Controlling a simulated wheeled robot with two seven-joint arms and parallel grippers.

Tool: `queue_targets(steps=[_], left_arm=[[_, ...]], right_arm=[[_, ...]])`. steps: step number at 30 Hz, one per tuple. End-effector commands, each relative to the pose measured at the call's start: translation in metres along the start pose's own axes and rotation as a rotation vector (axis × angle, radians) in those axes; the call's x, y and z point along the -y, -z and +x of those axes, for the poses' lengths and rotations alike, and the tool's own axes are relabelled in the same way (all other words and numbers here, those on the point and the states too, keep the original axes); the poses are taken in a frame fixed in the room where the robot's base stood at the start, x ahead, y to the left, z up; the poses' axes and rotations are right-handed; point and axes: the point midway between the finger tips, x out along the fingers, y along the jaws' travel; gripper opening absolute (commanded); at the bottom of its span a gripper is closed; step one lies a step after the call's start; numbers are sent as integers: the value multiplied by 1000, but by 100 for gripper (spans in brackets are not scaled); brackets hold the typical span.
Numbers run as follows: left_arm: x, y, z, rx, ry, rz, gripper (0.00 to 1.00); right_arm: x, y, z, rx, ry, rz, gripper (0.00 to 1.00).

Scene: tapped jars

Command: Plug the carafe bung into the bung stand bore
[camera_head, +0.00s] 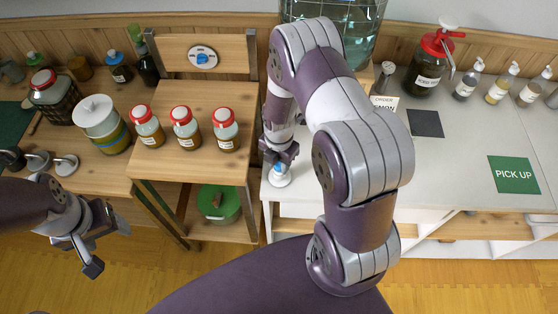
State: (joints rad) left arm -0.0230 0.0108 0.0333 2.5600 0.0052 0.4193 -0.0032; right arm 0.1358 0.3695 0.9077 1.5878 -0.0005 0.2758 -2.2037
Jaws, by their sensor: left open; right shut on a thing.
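My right gripper (280,160) points down over the left end of the white counter and is shut on a small blue piece, which I take to be the carafe bung (281,168). Directly under it is a small round white piece, which looks like the bung stand (280,181), near the counter's left edge. The fingers hide most of the bung and the bore, so I cannot tell whether the bung is in the bore or just above it. My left gripper (107,248) is open and empty, low at the left over the floor, away from both.
Several red-lidded jars (183,130) stand on a wooden side table (215,95) left of the counter. A glass tank (362,35) is behind my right arm.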

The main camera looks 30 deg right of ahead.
Motion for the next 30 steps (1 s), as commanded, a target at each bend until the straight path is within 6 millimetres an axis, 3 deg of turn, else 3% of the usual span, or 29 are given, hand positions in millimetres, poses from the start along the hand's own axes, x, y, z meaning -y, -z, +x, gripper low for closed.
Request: queue_targets(steps=[9, 10, 12, 18, 20, 30], left_arm=[[0, 0, 0, 0, 0, 0, 66], [0, 0, 0, 0, 0, 0, 66], [0, 0, 0, 0, 0, 0, 66], [0, 0, 0, 0, 0, 0, 66], [0, 0, 0, 0, 0, 0, 66], [0, 0, 0, 0, 0, 0, 66]], right_arm=[[0, 0, 0, 0, 0, 0, 0], [0, 0, 0, 0, 0, 0, 44], [0, 0, 0, 0, 0, 0, 64], [0, 0, 0, 0, 0, 0, 64], [0, 0, 0, 0, 0, 0, 79], [0, 0, 0, 0, 0, 0, 79]])
